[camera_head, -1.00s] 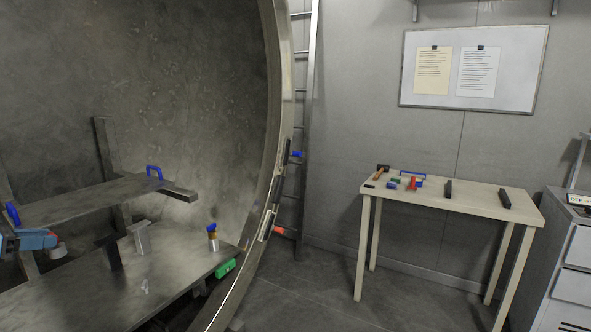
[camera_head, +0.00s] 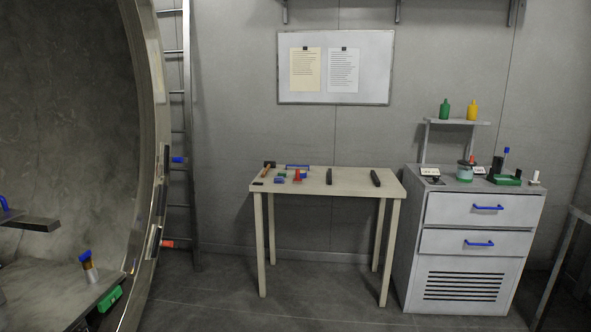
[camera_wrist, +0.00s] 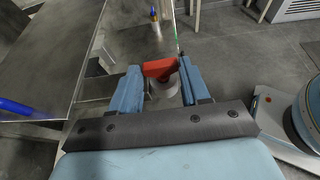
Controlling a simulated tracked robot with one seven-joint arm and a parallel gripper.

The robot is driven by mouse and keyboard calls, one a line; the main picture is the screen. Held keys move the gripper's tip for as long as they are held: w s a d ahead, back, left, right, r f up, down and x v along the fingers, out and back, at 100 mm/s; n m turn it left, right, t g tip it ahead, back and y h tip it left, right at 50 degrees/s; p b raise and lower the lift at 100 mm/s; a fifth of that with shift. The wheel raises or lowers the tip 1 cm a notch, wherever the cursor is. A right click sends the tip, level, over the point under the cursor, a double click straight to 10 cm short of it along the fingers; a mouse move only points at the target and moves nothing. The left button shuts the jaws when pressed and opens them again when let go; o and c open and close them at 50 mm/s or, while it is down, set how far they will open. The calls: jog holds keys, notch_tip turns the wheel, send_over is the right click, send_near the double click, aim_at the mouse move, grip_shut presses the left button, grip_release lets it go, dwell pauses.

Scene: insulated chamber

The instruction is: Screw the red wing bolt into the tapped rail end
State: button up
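In the wrist view, the blue fingers of my gripper (camera_wrist: 160,83) are closed around a red wing-shaped piece (camera_wrist: 159,68), which looks like the wing bolt. A pale grey round part shows just below the red wings, between the fingers. The bolt's thread cannot be made out. My gripper is outside the head view. In the head view, a dark bar end (camera_head: 32,224) juts out at the left edge inside the round chamber. I cannot tell whether it is the tapped rail end. No hole is visible in either view.
The chamber's round rim (camera_head: 150,130) stands at the left, with a ladder (camera_head: 188,130) beside it. A table (camera_head: 345,184) holds small tools and coloured parts. A grey cabinet (camera_head: 465,258) stands at the right. The floor before the table is open.

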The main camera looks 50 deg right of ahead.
jog(key=shift+c, duration=1)
jog(key=shift+v, duration=2.5)
jog(key=shift+c, duration=0.5)
